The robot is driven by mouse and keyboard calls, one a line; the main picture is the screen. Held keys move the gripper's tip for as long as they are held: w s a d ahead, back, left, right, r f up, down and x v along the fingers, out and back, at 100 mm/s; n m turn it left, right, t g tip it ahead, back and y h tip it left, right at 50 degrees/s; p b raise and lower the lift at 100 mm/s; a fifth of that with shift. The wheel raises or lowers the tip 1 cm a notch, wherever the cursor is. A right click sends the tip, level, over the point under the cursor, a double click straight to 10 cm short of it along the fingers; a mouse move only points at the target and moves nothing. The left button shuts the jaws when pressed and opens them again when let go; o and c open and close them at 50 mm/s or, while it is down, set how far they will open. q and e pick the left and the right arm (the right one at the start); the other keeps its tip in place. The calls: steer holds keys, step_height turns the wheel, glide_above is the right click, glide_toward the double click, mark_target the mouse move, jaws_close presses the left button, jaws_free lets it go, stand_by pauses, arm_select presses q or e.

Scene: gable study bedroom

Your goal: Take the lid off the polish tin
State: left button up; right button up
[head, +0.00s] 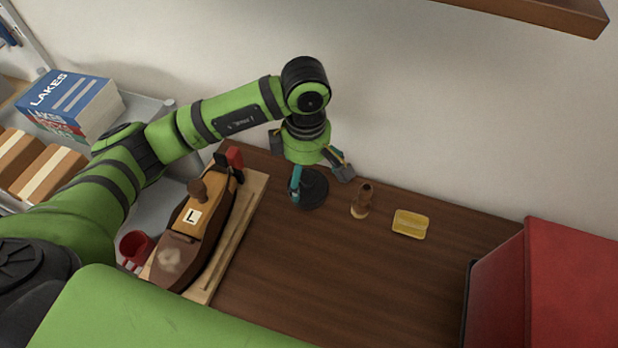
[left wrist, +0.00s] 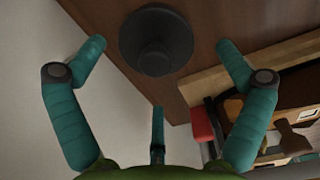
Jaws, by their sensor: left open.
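A dark round tin (head: 312,193), which I take for the polish tin, stands on the brown wooden desk near the wall. In the left wrist view it shows as a wide dark disc (left wrist: 132,40) with a narrower raised round part on top; I cannot tell where the lid meets the tin. My left gripper (head: 320,177) is open and empty, just over the tin. In the left wrist view its teal fingers (left wrist: 161,47) stand apart on either side of the tin, and no contact is clear. My right gripper is not in view.
A small brown turned object (head: 362,202) and a yellow block-like item (head: 410,224) lie right of the tin. A red box (head: 575,285) stands at right. The desk's middle (head: 350,275) is clear.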

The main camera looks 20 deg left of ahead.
mark_target(308, 176)
arm_select(q)
step_height(308, 176, down, 4)
steer(key=shift+w+d+r+p, duration=0.1)
steer(key=shift+w+p, duration=0.05)
steer(key=shift+p, duration=0.15)
steer(key=shift+f, duration=0.25)
steer(key=c, duration=0.9)
steer(key=shift+c, duration=0.2)
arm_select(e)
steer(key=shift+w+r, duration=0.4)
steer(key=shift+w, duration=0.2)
arm_select(q)
steer(key=shift+w, duration=0.1)
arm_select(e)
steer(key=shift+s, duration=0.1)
